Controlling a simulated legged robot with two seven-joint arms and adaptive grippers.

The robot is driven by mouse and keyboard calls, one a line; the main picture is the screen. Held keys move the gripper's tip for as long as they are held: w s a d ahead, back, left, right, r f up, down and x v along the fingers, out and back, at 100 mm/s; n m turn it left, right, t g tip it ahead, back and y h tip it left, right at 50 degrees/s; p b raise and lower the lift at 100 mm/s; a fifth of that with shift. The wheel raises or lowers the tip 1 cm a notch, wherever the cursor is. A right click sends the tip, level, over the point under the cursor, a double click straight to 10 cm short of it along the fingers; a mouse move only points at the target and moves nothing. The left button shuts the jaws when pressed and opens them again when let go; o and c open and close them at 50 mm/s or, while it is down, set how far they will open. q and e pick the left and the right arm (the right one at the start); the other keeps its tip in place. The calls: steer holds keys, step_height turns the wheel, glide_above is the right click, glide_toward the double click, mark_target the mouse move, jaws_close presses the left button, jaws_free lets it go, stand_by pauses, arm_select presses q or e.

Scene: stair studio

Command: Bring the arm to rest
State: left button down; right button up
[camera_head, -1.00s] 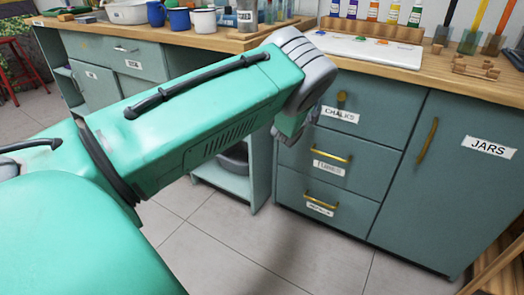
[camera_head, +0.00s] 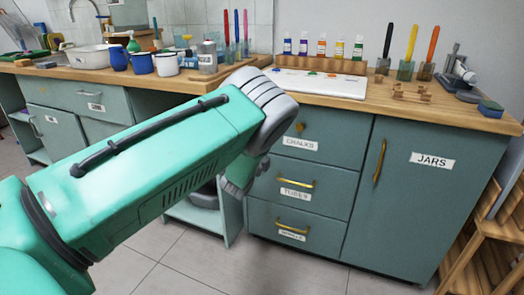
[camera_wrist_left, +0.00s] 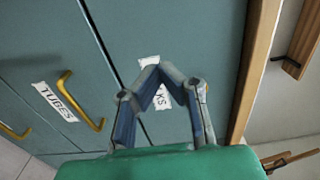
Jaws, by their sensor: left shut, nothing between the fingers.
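My left arm (camera_head: 150,150) is green with a grey wrist and reaches in from the left, in front of the cabinet (camera_head: 349,180). My left gripper (camera_head: 240,180) hangs below the wrist, partly hidden by it. In the left wrist view its two jointed fingers (camera_wrist_left: 160,71) meet at the tips, with nothing between them. They appear in front of the CHALKS label and hide part of it. Contact with the drawer front cannot be told. My right gripper is out of view.
The CHALKS drawer (camera_head: 322,133), TUBES drawer (camera_head: 335,192) and JARS door (camera_head: 410,190) are closed. A white palette tray (camera_head: 320,85), bottles and jars with brushes stand on the wooden counter. A wooden stool or shelf (camera_head: 480,240) stands at right. Tiled floor (camera_head: 170,262) is clear.

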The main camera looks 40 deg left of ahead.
arm_select(q)
steer(key=s+d+f+n+g+p, duration=0.2)
steer(key=s+f+n+g, duration=0.15)
steer(key=s, duration=0.55)
steer(key=s+d+f+n+g+h+p, duration=0.1)
steer(key=s+d+f+n+g+p, duration=0.15)
steer(key=s+f, duration=0.4)
steer(key=s+d+f+n+g+p, duration=0.2)
steer(key=s+f+n+g, duration=0.15)
steer(key=s, duration=0.65)
steer(key=s+d+r+n+g+h+p, duration=0.1)
steer(key=s+d+n+g+p, duration=0.1)
steer(key=s+d, duration=0.4)
steer(key=s+d+r+n+g+h+p, duration=0.1)
steer(key=s+d+g, duration=0.4)
steer(key=s, duration=1.2)
steer(key=shift+s+d+r+n+h+p, duration=0.35)
steer(key=shift+r+n+h, duration=0.15)
steer(key=shift+n, duration=0.65)
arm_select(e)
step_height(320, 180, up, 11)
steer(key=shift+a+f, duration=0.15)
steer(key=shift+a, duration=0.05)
arm_select(q)
steer(key=shift+g, duration=0.25)
steer(key=shift+d, duration=0.15)
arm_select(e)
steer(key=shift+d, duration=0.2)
